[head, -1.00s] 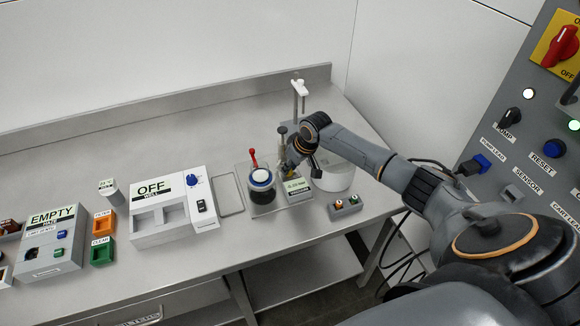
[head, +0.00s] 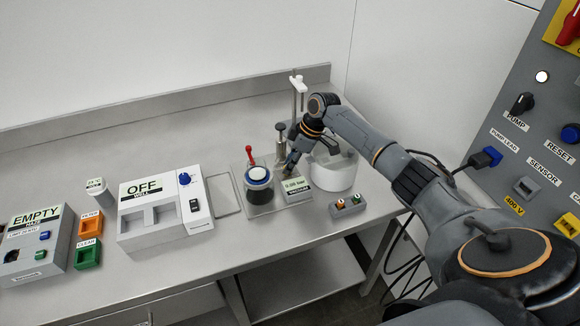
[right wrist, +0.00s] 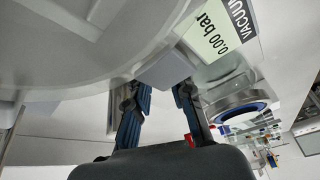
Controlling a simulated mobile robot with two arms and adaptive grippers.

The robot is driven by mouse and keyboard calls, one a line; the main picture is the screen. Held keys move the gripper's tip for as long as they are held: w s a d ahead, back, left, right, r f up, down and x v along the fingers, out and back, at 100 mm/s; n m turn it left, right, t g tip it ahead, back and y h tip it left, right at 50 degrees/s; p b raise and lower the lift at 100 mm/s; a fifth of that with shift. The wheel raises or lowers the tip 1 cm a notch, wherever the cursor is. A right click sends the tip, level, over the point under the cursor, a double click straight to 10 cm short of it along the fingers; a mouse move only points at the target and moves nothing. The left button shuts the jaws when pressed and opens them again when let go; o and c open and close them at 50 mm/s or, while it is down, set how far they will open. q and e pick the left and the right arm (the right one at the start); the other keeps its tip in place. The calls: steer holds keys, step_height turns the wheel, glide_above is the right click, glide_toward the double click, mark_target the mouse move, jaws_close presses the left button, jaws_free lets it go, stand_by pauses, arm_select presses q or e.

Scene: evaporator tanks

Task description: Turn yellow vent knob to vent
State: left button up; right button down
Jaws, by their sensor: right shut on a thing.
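My right gripper (head: 291,166) reaches down behind the small vacuum gauge box (head: 297,189), at the metal post with a grey cylinder (head: 281,137). In the right wrist view its two blue-black fingers (right wrist: 163,95) close in beside a grey block under the gauge, which reads 0.00 bar. The yellow vent knob is hidden by the fingers; no yellow shows there, so its angle cannot be told. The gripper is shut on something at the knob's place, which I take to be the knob. My left gripper is not in view.
A dark jar with a blue-rimmed lid (head: 259,176) and a red lever (head: 249,154) stand just left. A white round vessel (head: 336,169) is close on the right. A small button box (head: 349,204) sits in front. The control panel (head: 530,130) rises at right.

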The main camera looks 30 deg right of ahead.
stand_by(0.3)
steer(key=c, duration=1.2)
jaws_free()
steer(key=shift+r, duration=0.1)
steer(key=v, duration=1.1)
steer(key=shift+d+r, duration=0.15)
steer(key=shift+r, duration=0.2)
